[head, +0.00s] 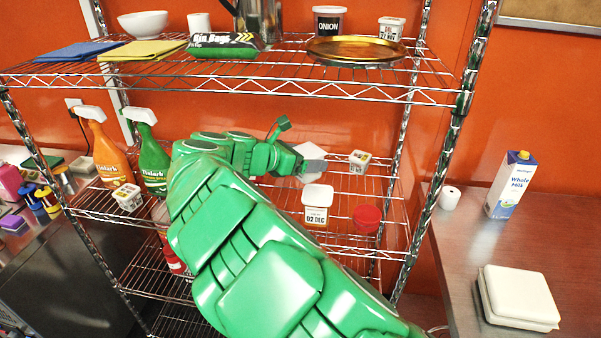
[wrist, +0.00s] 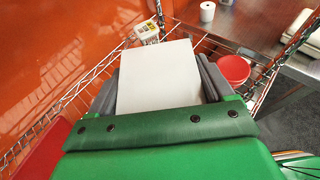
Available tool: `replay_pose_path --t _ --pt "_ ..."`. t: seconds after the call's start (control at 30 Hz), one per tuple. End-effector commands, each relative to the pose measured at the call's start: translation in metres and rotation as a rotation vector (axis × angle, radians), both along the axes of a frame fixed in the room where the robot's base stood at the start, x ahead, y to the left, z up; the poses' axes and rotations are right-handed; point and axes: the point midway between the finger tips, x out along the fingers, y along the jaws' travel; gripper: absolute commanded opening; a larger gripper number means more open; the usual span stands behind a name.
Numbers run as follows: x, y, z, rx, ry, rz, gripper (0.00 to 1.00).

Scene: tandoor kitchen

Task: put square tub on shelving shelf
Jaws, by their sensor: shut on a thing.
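The white square tub (wrist: 158,78) is between the two grey fingers of my gripper (wrist: 157,85) in the wrist view, its flat pale top facing the camera. In the head view my gripper (head: 313,167) reaches over the middle wire shelf (head: 345,186) of the shelving, shut on the tub (head: 310,151), which is partly hidden behind the gripper. Whether the tub's base touches the shelf cannot be told.
Spray bottles (head: 153,160) stand at left. The upper shelf (head: 270,68) is overhead. A counter (head: 455,240) is at right.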

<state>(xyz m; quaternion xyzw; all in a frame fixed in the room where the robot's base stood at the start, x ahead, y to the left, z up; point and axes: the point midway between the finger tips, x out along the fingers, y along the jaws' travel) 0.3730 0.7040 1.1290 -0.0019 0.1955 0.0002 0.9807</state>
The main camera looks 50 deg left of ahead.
Motion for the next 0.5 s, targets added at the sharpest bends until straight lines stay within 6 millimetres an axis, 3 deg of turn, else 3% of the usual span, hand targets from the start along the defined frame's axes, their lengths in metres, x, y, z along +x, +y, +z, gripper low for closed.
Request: replay_pose_path --t 0.5 --pt "0.017 0.033 -0.015 0.004 0.001 0.002 0.40"
